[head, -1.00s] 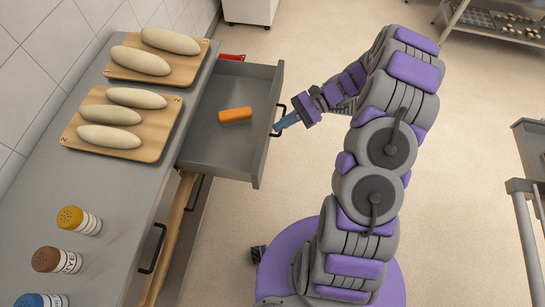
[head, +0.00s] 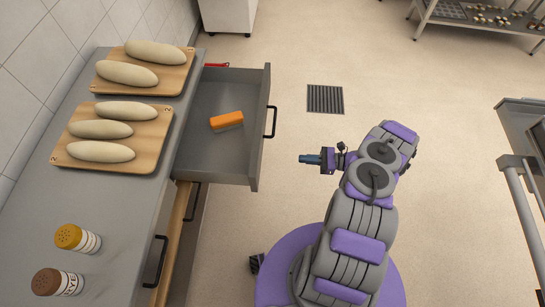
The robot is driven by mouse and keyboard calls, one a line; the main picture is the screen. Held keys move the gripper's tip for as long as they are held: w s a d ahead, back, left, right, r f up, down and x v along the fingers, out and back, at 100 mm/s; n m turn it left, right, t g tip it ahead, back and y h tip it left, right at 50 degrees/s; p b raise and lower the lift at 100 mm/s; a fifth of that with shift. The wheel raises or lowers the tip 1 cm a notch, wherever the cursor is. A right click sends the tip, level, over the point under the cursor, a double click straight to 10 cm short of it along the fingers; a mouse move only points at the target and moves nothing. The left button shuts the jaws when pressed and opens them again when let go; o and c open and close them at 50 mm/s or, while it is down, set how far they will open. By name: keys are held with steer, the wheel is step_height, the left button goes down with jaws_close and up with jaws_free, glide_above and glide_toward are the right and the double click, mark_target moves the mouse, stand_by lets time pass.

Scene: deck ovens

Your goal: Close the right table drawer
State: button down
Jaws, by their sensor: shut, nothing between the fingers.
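The right table drawer (head: 221,147) is pulled out from the grey table, with its black handle (head: 270,122) on the front panel. An orange block (head: 226,121) lies inside it. My gripper (head: 303,158) is to the right of the drawer front, apart from the handle and a little nearer to the camera. It points left towards the drawer, is shut and holds nothing.
Another black handle (head: 155,262) is nearer on the table front. A floor grate (head: 325,99) lies beyond my arm. A metal cart (head: 520,150) stands at the right.

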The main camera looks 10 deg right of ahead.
steer(key=b+x, duration=0.3)
steer(key=x, duration=1.1)
steer(key=shift+a+f, duration=0.1)
